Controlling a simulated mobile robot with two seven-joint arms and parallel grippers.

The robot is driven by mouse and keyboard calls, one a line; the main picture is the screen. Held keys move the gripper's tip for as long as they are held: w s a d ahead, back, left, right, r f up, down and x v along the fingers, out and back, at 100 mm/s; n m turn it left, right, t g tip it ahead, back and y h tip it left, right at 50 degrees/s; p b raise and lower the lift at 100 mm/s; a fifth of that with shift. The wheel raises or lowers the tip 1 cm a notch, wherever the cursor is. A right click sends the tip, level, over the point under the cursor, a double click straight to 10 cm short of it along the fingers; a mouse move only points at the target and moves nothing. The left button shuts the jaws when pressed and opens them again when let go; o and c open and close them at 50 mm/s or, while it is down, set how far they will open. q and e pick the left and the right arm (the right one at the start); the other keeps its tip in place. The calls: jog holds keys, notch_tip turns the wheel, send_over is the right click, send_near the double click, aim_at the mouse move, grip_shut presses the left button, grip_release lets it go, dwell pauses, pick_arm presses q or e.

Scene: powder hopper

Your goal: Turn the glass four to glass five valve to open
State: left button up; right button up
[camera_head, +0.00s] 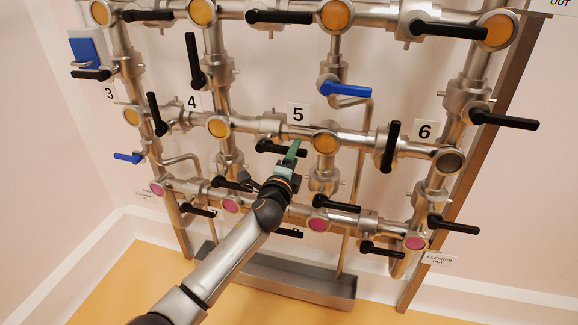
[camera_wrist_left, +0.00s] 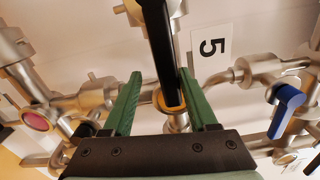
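The valve between glass four (camera_head: 218,126) and glass five (camera_head: 325,141) has a black lever handle (camera_head: 270,147) lying roughly along the pipe, below the "5" label (camera_head: 298,114). My left gripper (camera_head: 292,152) is at the right part of this handle and partly covers it. In the left wrist view, its two green fingers (camera_wrist_left: 160,75) are apart. The black handle (camera_wrist_left: 160,40) shows between them, with a gap on each side. I cannot tell how deep it sits between the fingers. My right gripper is in neither view.
Other black handles surround this valve, including an upright one near label 4 (camera_head: 157,115) and one near label 6 (camera_head: 390,147). A blue handle (camera_head: 345,89) is above right. Pink glasses (camera_head: 318,219) line the lower pipe. A grey trough (camera_head: 290,278) lies below.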

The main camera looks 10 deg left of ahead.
pick_arm(q)
jog(key=s, duration=1.2)
jog(key=shift+s+a+p, duration=0.2)
jog(key=shift+p, duration=0.15)
